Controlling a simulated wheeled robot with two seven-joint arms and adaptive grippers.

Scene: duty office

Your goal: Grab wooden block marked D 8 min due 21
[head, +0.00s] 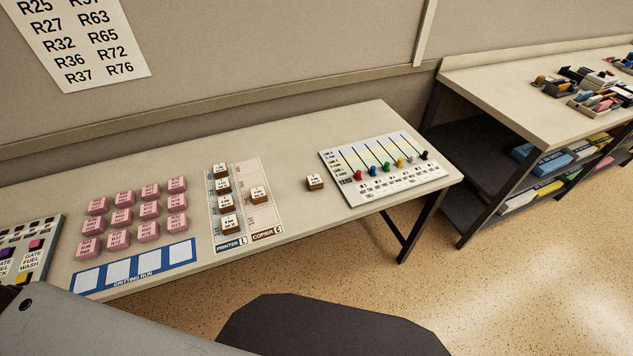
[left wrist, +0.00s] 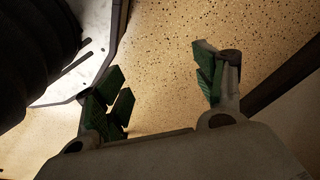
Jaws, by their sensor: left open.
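Small wooden blocks with white printed tops stand on the long table (head: 330,125). Several form a column on the printer side of a paper sheet, such as the front block (head: 229,224). One block (head: 259,195) is on the copier side. Another block (head: 315,183) stands alone between the sheet and the white slider board. The print is too small to tell which is marked D. My left gripper (left wrist: 162,88) shows in the left wrist view, open and empty, with green finger pads above the speckled floor. My right gripper is not in view.
Pink blocks (head: 122,218) stand in rows behind a blue-framed strip (head: 136,268). A button panel (head: 28,250) is at far left. The printer and copier sheet (head: 240,168) and slider board (head: 388,170) lie on the table. A shelved bench (head: 500,105) stands at right.

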